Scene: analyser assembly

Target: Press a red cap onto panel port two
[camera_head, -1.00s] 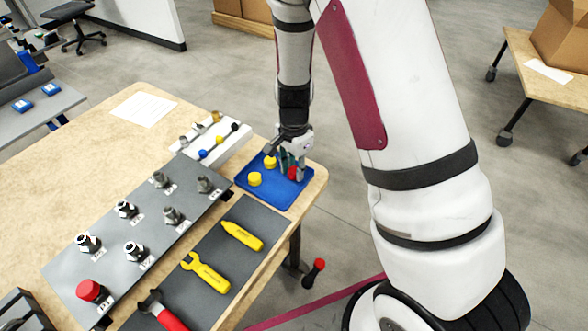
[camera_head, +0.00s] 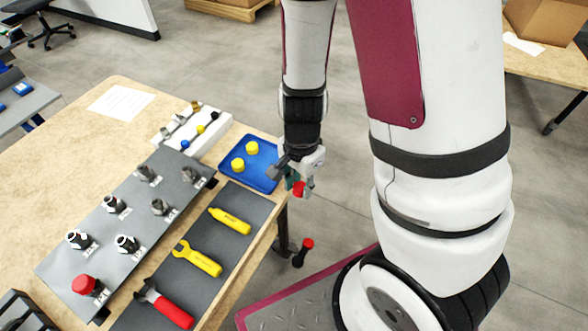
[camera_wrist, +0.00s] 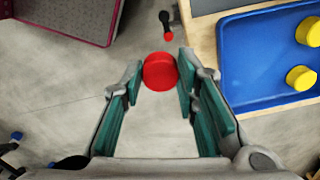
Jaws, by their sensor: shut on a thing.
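My gripper (camera_head: 298,183) is shut on a red cap (camera_head: 299,190), held just off the blue tray's right side, beyond the table edge. In the wrist view the red cap (camera_wrist: 160,71) sits between the fingertips, with floor below it. The grey port panel (camera_head: 120,207) lies on the table, left of my gripper, with several metal ports in two rows. Another red cap (camera_head: 87,285) covers the port at its near left end. The other ports look bare. Their labels are too small to read, so I cannot tell which is port two.
The blue tray (camera_head: 263,178) holds two yellow caps (camera_head: 252,148). A dark mat (camera_head: 240,196) carries a yellow wrench (camera_head: 197,259), a yellow tool (camera_head: 230,220) and a red-handled tool (camera_head: 166,307). A white rack (camera_head: 208,140) stands behind the panel. A red-and-black object (camera_head: 303,252) is off the table's right edge.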

